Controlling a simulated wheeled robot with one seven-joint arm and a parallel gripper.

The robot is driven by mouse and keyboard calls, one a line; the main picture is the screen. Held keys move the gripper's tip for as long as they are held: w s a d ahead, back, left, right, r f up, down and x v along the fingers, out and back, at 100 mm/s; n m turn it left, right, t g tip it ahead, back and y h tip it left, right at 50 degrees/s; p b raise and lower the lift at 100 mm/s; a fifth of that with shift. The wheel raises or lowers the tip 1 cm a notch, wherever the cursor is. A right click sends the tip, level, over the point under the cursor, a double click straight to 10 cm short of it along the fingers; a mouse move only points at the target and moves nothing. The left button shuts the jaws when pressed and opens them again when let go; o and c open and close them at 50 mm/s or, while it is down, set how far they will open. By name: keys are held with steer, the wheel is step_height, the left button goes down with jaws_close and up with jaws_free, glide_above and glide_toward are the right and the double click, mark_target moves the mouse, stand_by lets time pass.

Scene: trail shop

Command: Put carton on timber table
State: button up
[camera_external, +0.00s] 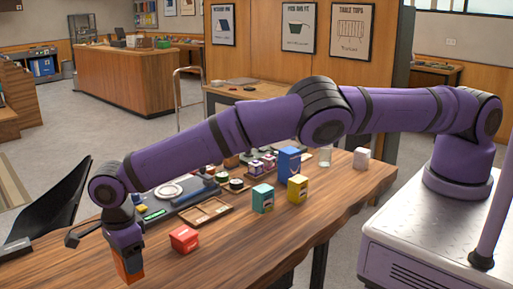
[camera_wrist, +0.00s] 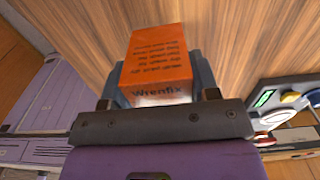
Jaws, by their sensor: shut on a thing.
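An orange carton (camera_external: 130,267) with dark printing is held by my gripper (camera_external: 127,253) at the left front of the timber table (camera_external: 225,262). In the wrist view the carton (camera_wrist: 158,62) reads "Wrenfix" and sits between the two fingers of my gripper (camera_wrist: 155,78), which is shut on it. The wood top of the table (camera_wrist: 225,35) shows beyond the carton. I cannot tell whether the carton's lower end touches the wood.
A red box (camera_external: 184,239) stands right of my gripper, beside a shallow wooden tray (camera_external: 205,212). Teal (camera_external: 263,198), yellow (camera_external: 297,188), blue (camera_external: 289,163) and white (camera_external: 361,158) boxes stand farther right. A dark panel (camera_external: 62,205) is at left. Front middle wood is clear.

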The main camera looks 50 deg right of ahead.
steer(key=shift+w+a, duration=0.1)
steer(key=shift+f, duration=1.75)
steer(key=shift+f, duration=0.1)
steer(key=o, duration=1)
step_height(320, 180, up, 12)
steer(key=shift+r, duration=0.1)
